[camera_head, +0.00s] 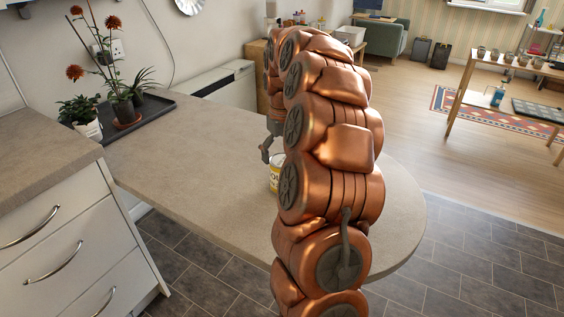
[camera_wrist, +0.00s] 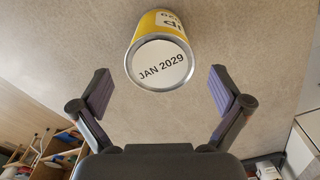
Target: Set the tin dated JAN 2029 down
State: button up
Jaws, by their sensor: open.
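A yellow tin (camera_wrist: 158,23) stands on the beige countertop (camera_wrist: 265,30), with its pale lid (camera_wrist: 162,64) marked JAN 2029 facing my wrist camera. In the head view the tin (camera_head: 274,173) shows as a small yellow and white can on the worktop, partly hidden behind my arm. My gripper (camera_wrist: 160,88) is open in the wrist view, its two dark fingers spread wide to the left and right of the tin's lid. No finger touches the tin there. In the head view my gripper (camera_head: 267,150) is mostly hidden by my copper arm, just above the tin.
A dark tray (camera_head: 150,118) with potted plants stands at the back left of the worktop. White drawers (camera_head: 65,235) are at the left front. The worktop left of the tin is clear. A wooden table (camera_head: 500,70) with several small items stands far right.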

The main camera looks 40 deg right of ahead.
notch_tip(320, 180, up, 9)
dwell(0.5)
jog(key=shift+a+f, duration=0.1)
